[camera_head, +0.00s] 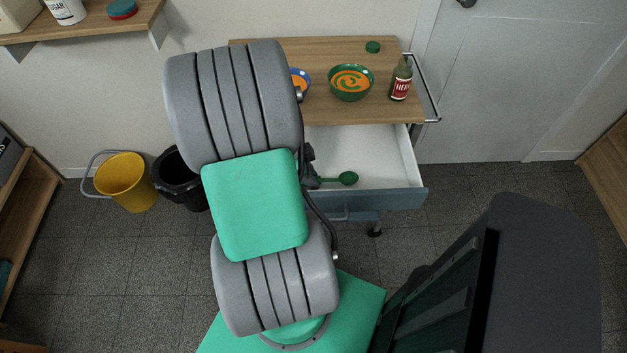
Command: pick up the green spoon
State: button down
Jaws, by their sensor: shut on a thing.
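The green spoon (348,178) shows at the open drawer (388,150) of the wooden-topped cart, its rounded end pointing right. Its handle runs left to my gripper (314,180), which is shut on it. My arm covers most of my gripper and the left part of the drawer. I cannot tell whether the spoon touches the drawer floor or is lifted off it.
On the cart top (330,52) stand a green bowl (351,97) with orange contents, a blue bowl (303,76) partly hidden, a bottle (400,82) and a small green item (373,47). A yellow bucket (125,182) and a black bin (178,180) stand left.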

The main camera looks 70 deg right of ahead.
jog(key=shift+r, duration=0.65)
jog(key=w+a+r, duration=0.2)
jog(key=a+r, duration=0.9)
jog(key=a, duration=0.3)
jog(key=shift+w+r+b, duration=0.3)
jog(key=shift+r, duration=0.05)
jog(key=c, duration=1.8)
grip_release()
jog(key=shift+d, duration=0.1)
grip_shut()
jog(key=shift+r, duration=0.1)
